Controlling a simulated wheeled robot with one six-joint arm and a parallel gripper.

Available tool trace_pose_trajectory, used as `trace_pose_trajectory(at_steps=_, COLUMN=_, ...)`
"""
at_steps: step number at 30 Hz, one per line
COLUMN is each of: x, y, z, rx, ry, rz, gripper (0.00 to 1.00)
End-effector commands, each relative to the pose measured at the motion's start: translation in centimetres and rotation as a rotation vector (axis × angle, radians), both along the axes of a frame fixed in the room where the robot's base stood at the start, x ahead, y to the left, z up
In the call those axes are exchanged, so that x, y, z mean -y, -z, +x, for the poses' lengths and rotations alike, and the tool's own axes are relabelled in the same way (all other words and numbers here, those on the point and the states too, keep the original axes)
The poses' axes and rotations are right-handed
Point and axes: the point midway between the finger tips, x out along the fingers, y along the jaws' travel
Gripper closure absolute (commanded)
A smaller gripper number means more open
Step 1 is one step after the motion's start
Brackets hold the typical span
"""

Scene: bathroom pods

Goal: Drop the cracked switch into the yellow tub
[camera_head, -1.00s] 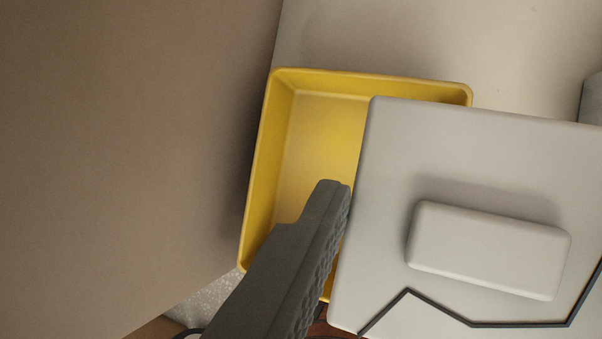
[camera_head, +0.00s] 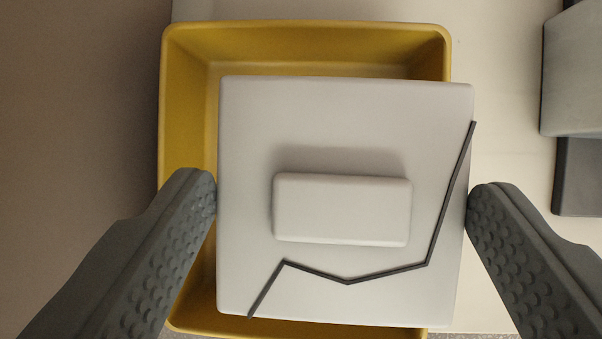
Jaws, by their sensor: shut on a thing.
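The cracked switch (camera_head: 330,130) is a pale grey square plate with a raised rocker in its middle and a dark jagged crack line across its lower right part. My gripper (camera_head: 342,200) is shut on it, one textured dark finger at its left edge and one at its right edge. The yellow tub (camera_head: 188,110) lies behind and below the switch in the view. The switch hides most of the tub's inside; its left wall, back wall and a bit of floor show. The switch's right edge reaches slightly past the tub's right rim. The height between them is hard to tell.
A pale surface (camera_head: 500,80) lies around the tub. A grey block-like object (camera_head: 577,75) stands at the upper right, apart from the tub. A brown, shaded panel (camera_head: 80,120) fills the left side close to the tub.

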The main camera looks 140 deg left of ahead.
Motion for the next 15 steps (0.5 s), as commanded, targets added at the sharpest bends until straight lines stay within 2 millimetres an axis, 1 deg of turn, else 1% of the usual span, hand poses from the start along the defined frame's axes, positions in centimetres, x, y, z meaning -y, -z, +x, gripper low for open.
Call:
trace_pose_trajectory(at_steps=1, x=0.0, y=0.41, z=0.01, rx=0.0, ry=0.0, rz=0.0, gripper=0.46)
trace_pose_trajectory(at_steps=6, x=0.0, y=1.19, z=0.02, rx=0.001, ry=0.0, rz=0.0, gripper=0.46)
trace_pose_trajectory(at_steps=15, x=0.0, y=1.38, z=0.03, rx=0.001, ry=0.0, rz=0.0, gripper=0.46)
